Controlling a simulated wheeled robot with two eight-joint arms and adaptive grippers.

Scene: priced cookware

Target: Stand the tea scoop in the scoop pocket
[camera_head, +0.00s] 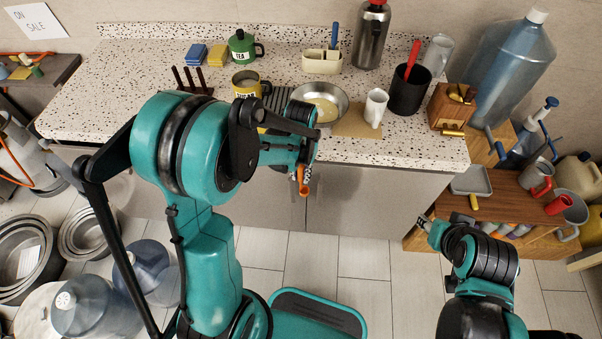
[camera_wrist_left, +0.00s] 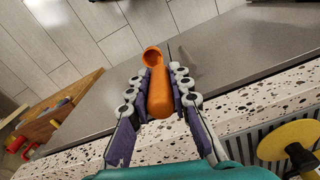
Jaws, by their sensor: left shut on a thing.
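The orange tea scoop (camera_head: 303,187) is in my left gripper (camera_head: 301,172), in front of the counter's front edge. In the left wrist view the fingers of my left gripper (camera_wrist_left: 160,88) are shut on the handle of the scoop (camera_wrist_left: 160,100), and its round bowl points away beyond the fingertips. A cream holder with compartments (camera_head: 321,64) stands at the back of the counter, with a blue-handled tool in it. I cannot tell for sure which compartment is the scoop pocket. My right gripper (camera_head: 427,224) is away at the right, beside the wooden table, and its fingers are too small to read.
On the speckled counter (camera_head: 120,95) stand a metal bowl (camera_head: 335,92), a white cup (camera_head: 376,107), a black crock (camera_head: 407,92), a yellow sugar mug (camera_head: 244,84), a green tea pot (camera_head: 242,47) and a steel flask (camera_head: 371,38). A wooden box (camera_head: 448,110) sits at the right end.

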